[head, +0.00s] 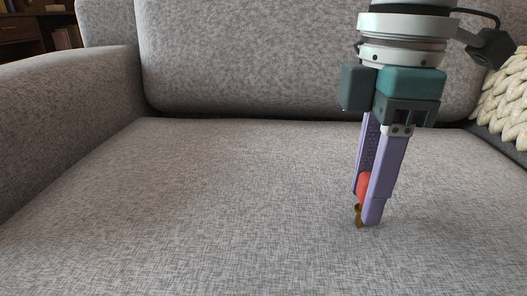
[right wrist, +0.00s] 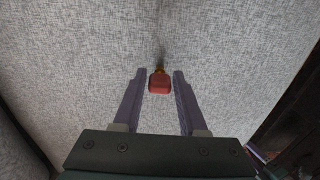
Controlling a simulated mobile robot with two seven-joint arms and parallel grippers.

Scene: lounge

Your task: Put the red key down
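The red key has a red head (head: 363,186) and a brass-coloured shaft (head: 358,216) that points down at the grey sofa seat (head: 230,190). My right gripper (head: 366,205) points down at the seat, with its purple fingers on either side of the head. In the right wrist view, the red head (right wrist: 160,83) sits between the fingertips with a thin gap on each side, so the fingers look slightly open. The shaft end is at or very near the fabric; exact contact is hard to tell. My left gripper is not in view.
The sofa backrest (head: 300,55) rises behind and the armrest (head: 50,110) is on the left. A cream knitted cushion (head: 505,100) is at the right edge. The seat left of my gripper is bare.

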